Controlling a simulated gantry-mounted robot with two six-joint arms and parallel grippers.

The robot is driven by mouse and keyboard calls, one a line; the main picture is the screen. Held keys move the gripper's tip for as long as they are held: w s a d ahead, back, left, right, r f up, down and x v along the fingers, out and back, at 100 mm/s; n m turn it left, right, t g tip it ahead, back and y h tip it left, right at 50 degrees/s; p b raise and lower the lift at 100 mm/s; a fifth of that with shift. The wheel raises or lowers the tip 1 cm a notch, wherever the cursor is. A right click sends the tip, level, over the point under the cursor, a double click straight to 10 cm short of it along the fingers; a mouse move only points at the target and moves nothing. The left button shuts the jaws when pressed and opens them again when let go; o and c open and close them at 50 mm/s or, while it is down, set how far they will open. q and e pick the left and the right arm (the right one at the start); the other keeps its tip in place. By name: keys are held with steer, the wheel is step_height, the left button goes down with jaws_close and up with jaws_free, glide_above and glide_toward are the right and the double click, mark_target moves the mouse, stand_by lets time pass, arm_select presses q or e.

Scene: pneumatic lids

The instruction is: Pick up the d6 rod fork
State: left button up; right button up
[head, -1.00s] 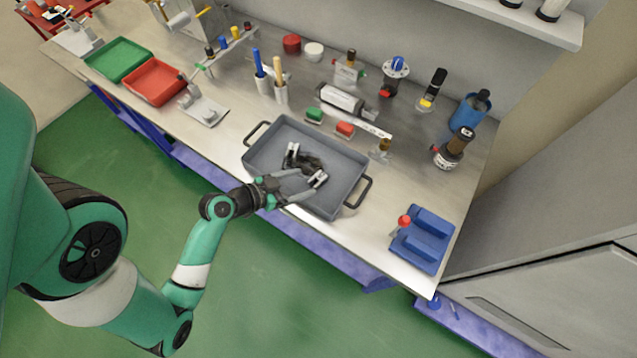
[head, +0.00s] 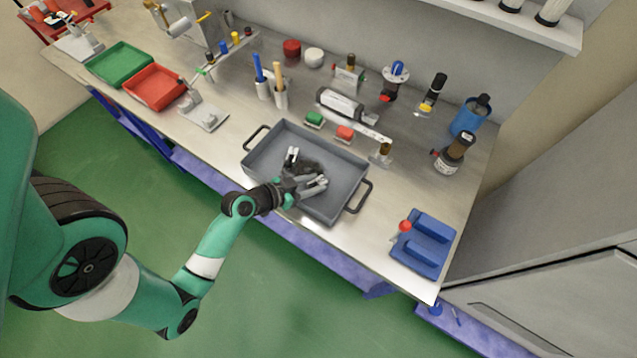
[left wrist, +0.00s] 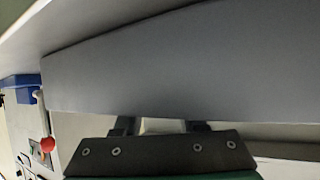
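Several small parts lie in the grey tray (head: 352,163). A pale forked metal piece (head: 292,155) stands out at the left of this group, beside dark parts (head: 306,167). I cannot tell which is the d6 rod fork. My left gripper (head: 318,185) reaches over the tray's front wall, fingers apart, close to the right-hand side of the dark parts. Whether it touches one is too small to tell. In the left wrist view, two dark finger bases (left wrist: 160,126) stand apart, and a broad grey surface hides the fingertips. My right gripper is not in view.
A blue holder (head: 424,243) with a red-knobbed item (head: 404,226) stands right of the tray. Green (head: 120,62) and red (head: 154,83) trays lie at the left. Green and red blocks, a cylinder and pen holders stand behind. The bench between tray and blue holder is clear.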

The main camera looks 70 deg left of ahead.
arm_select(q)
jaws_close()
step_height(320, 180, up, 10)
steer(key=p, duration=0.6)
